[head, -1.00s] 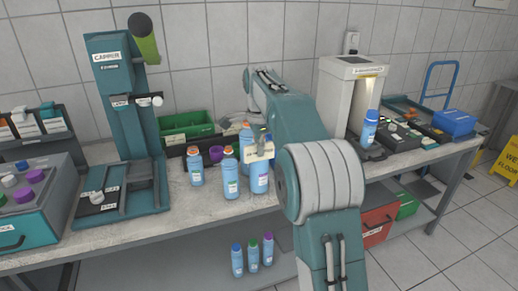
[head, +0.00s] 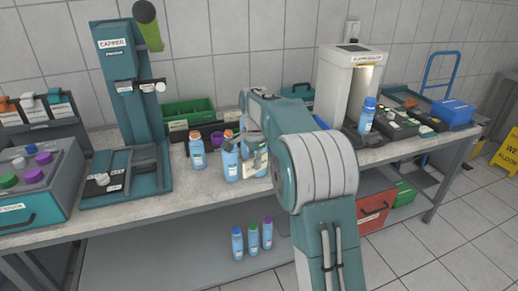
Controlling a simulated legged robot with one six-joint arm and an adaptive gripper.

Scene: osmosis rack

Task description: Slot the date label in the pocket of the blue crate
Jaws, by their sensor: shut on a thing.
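My gripper (head: 247,150) is small in view, in front of the blue bottles near the bench's front. It is shut on a small cream label (head: 256,163), which is tilted; its print is too small to read. A blue thing (head: 320,122) behind my arm is mostly hidden, and I cannot tell whether it is the blue crate. A blue box (head: 453,111) stands at the bench's right end, well away from my gripper. No label pocket can be made out on either.
Blue bottles (head: 197,152) with orange caps stand beside my gripper. A green bin (head: 190,112) and a teal capper stand (head: 130,100) are behind and left. A white lit machine (head: 345,85) stands right of my arm. Several bottles (head: 253,240) stand on the lower shelf.

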